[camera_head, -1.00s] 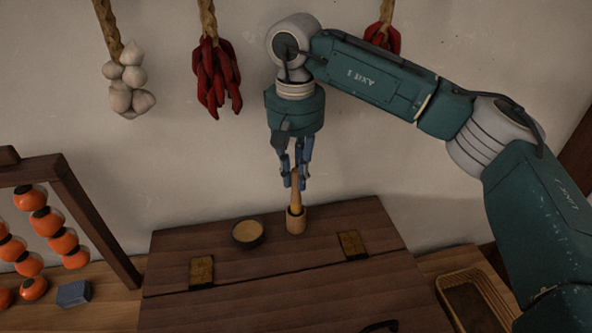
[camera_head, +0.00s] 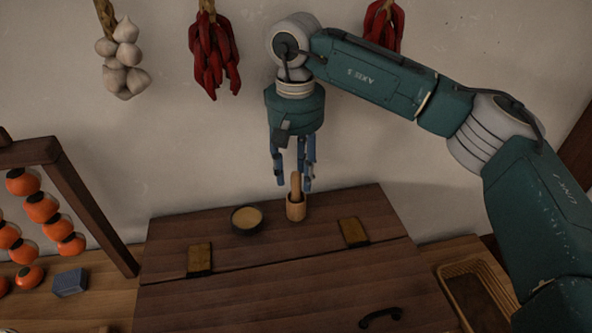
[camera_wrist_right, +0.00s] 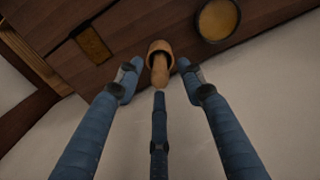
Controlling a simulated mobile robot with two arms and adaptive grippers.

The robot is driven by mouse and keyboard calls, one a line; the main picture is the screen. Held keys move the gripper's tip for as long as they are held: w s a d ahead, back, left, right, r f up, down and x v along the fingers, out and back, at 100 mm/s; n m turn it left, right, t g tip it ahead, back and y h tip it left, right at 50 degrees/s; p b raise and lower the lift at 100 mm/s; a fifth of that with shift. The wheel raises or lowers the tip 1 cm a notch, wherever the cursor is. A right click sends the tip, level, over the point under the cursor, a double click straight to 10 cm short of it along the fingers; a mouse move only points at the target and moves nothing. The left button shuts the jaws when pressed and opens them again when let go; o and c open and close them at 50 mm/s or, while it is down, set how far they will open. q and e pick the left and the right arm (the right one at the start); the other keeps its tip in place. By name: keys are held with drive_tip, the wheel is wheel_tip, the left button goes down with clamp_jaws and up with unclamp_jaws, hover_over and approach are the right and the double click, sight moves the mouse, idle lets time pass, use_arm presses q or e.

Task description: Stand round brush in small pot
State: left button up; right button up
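The round brush, a tan wooden rod (camera_head: 296,184), stands in the small wooden pot (camera_head: 296,210) near the back edge of the dark wooden chest. Its lower end is hidden inside the pot, and it leans slightly. My right gripper (camera_head: 293,187) is above the pot with its fingers spread on both sides of the brush's upper part, apart from it. In the right wrist view the open fingers (camera_wrist_right: 159,88) also sit around the brush (camera_wrist_right: 162,74), whose other end is in the pot (camera_wrist_right: 159,47). My left gripper is not in view.
A dark bowl with tan contents (camera_head: 247,219) stands left of the pot on the chest lid (camera_head: 290,285). Garlic (camera_head: 124,75) and red peppers (camera_head: 213,65) hang behind.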

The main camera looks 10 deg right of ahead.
wheel_tip(320, 180, up, 12)
idle(0.6)
drive_tip(key=shift+s+f, duration=0.1)
idle(0.7)
